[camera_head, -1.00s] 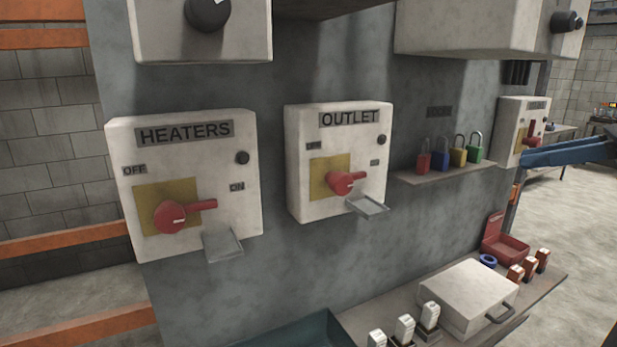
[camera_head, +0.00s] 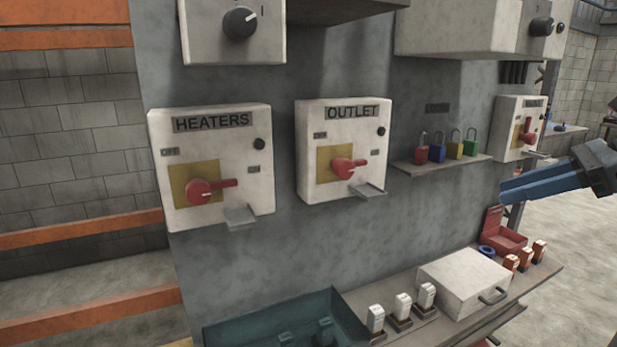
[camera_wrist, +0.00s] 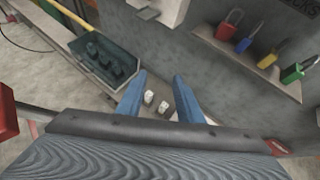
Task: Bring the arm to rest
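My gripper (camera_head: 504,192) reaches in from the right side of the head view, in front of the panel's right end. Its two blue fingers also show in the wrist view (camera_wrist: 159,78). They are spread apart with nothing held between them; the white-topped items seen through the gap lie farther below.
A grey panel carries the HEATERS box (camera_head: 210,165) and OUTLET box (camera_head: 342,150), both with red handles. Padlocks stand on a small shelf (camera_head: 440,167) near my gripper. A lower shelf holds a white case (camera_head: 462,285), a red box (camera_head: 503,237) and a teal tray (camera_head: 225,333).

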